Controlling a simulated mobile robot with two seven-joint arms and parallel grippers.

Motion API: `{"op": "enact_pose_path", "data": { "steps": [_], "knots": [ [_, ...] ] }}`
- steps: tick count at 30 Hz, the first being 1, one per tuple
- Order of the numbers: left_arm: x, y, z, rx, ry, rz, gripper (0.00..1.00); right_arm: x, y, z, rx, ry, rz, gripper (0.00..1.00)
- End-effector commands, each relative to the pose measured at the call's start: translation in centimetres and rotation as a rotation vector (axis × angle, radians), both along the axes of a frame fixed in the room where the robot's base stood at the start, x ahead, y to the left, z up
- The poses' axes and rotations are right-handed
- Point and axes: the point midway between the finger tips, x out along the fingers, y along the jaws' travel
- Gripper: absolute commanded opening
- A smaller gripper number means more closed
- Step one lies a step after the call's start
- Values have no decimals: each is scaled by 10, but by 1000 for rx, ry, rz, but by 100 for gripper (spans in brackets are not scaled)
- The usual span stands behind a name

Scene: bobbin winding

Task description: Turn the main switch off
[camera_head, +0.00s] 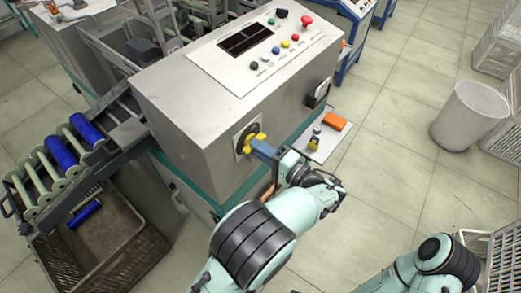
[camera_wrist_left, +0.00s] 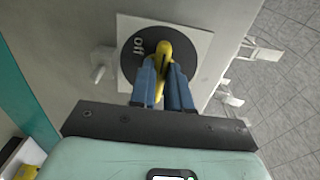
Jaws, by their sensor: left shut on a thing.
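The main switch is a yellow handle (camera_head: 249,141) on a black disc with a pale square plate, on the front face of the grey machine cabinet (camera_head: 200,130). In the left wrist view the handle (camera_wrist_left: 163,48) stands nearly upright in the picture, with the word "Off" on the black disc (camera_wrist_left: 134,62) just left of it. My left gripper (camera_head: 259,147) is at the switch, its blue fingers shut on the handle from both sides. The fingers hide the handle's lower part. My right gripper is not in view; only part of my right arm shows at the lower right.
A control panel (camera_head: 230,70) with coloured buttons tops the cabinet. A small shelf (camera_head: 321,150) with an orange block (camera_head: 334,121) is right of the switch. A roller rack with blue bobbins (camera_head: 60,153) and a brown crate (camera_head: 125,260) are left. A white bin (camera_head: 468,115) stands on open floor.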

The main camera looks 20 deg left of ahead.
Motion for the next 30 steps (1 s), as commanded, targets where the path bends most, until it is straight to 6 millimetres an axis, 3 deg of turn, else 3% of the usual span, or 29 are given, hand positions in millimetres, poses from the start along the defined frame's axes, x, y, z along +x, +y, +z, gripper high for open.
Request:
{"op": "enact_pose_path", "data": {
  "steps": [15,16,18,30],
  "knots": [
    [0,-1,0,-11,-18,-1,0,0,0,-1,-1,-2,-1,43],
    [0,-1,0,-11,-18,-1,24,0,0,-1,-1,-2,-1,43],
    [0,-1,0,-10,-17,-1,43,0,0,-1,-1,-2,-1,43],
    [-3,-8,0,-9,-16,-3,43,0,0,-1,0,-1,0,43]
  ]
}}
